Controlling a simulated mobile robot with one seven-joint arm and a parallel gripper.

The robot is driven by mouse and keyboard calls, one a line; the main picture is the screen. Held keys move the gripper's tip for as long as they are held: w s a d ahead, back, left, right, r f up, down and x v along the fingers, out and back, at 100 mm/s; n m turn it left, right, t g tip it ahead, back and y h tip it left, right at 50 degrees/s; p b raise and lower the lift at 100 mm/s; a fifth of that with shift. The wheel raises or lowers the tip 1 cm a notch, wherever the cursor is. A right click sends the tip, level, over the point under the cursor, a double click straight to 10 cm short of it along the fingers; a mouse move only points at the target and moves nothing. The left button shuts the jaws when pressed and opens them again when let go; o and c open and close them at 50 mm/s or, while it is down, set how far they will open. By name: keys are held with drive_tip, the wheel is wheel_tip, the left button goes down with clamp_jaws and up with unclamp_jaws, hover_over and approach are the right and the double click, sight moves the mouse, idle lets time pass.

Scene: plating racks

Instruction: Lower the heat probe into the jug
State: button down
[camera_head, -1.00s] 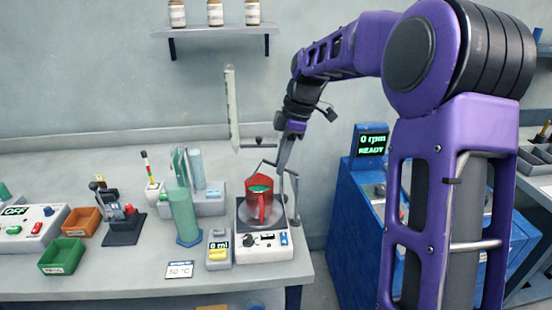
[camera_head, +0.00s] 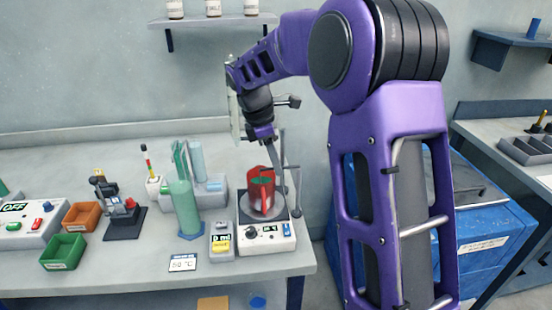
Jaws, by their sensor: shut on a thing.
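The red jug (camera_head: 262,192) stands on the round plate of a white hotplate (camera_head: 267,240), with some green showing inside it. My gripper (camera_head: 275,160) points down at the jug's rim, close above or just inside its mouth. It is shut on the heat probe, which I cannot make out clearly. I cannot tell how far the probe reaches into the jug. A thin grey stand (camera_head: 296,190) rises at the hotplate's right edge.
A small meter (camera_head: 221,240) and a green cylinder (camera_head: 185,208) stand left of the hotplate. A 50 °C card (camera_head: 183,262) lies in front. Green (camera_head: 63,252) and orange (camera_head: 82,216) bins are farther left. A blue cabinet (camera_head: 480,240) is right, partly behind my arm.

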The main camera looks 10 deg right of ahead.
idle(0.4)
drive_tip(key=c, duration=0.7)
unclamp_jaws()
drive_tip(key=shift+c, duration=0.2)
drive_tip(key=p+v, duration=0.1)
drive_tip(key=v, duration=1.6)
drive_tip(key=shift+a, duration=0.2)
drive_tip(key=shift+r, duration=0.1)
